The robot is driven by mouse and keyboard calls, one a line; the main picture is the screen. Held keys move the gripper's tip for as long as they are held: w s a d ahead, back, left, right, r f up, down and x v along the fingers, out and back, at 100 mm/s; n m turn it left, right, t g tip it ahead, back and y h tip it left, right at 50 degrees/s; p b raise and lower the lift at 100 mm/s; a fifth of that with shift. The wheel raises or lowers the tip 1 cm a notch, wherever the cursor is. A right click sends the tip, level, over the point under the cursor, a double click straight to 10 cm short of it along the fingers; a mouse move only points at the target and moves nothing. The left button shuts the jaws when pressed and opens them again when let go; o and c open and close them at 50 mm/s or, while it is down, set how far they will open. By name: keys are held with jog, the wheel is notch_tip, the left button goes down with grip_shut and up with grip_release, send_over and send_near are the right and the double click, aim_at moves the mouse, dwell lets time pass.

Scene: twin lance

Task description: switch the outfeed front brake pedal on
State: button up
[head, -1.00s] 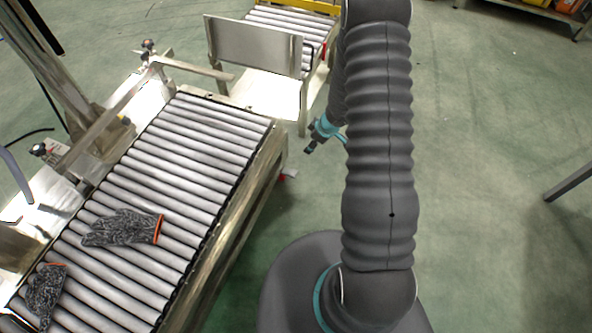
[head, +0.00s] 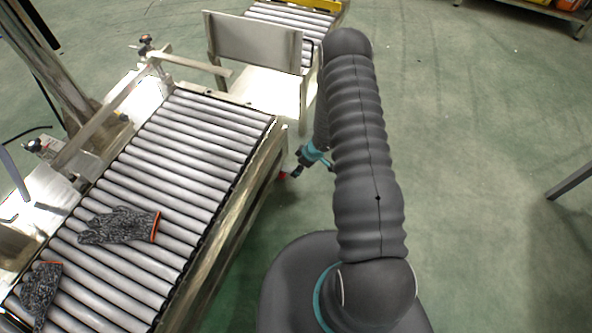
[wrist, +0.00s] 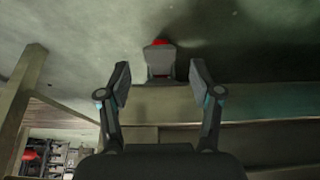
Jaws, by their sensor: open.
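A grey pedal (wrist: 159,60) with a red part at its far end shows in the wrist view, on the green floor beside the conveyor's lower frame. It lies ahead of my gripper (wrist: 160,82), roughly centred between the two spread fingers. The fingers are open and empty, and I cannot tell how far they are from the pedal. In the head view, my gripper (head: 297,170) is low, beside the conveyor's right side. A small red bit (head: 283,176) shows just left of it; most of the pedal is hidden there. I cannot tell the pedal's on or off state.
A roller conveyor (head: 172,170) runs along the left with two grey gloves on it, one being this glove (head: 120,226). A metal guard panel (head: 254,40) stands at its far end.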

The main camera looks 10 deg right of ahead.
aim_at(289, 170)
jog(key=shift+x, duration=1.5)
jog(key=c, duration=1.1)
jog(key=shift+c, duration=0.2)
